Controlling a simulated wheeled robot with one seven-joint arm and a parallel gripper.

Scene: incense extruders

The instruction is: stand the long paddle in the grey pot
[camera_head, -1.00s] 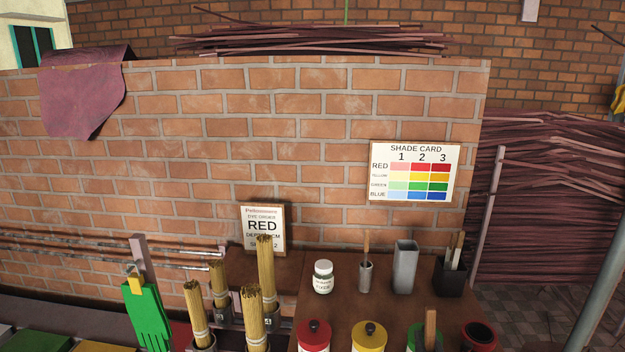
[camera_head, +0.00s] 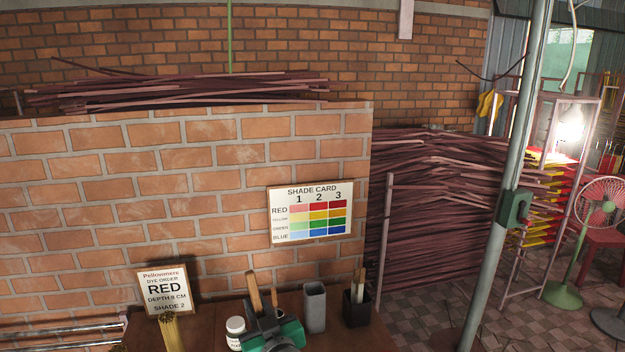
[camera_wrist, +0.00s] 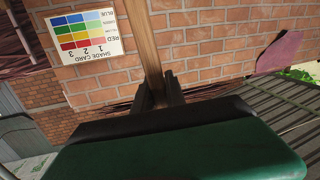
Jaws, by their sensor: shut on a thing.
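The long paddle (camera_head: 254,292) is a flat wooden stick held upright with a slight tilt. My gripper (camera_head: 262,314), green and black, is shut on it at the bottom of the head view. In the wrist view the paddle's shaft (camera_wrist: 145,45) runs up from between my dark fingers (camera_wrist: 158,95). A tall grey square-mouthed pot (camera_head: 315,308) stands just right of my gripper on the brown table, apart from the paddle. The paddle's lower end is hidden or outside the frame.
A black holder (camera_head: 356,308) with sticks stands right of the grey pot. A white jar (camera_head: 236,332) is close on the left. A brick wall with a shade card (camera_head: 311,212) rises behind.

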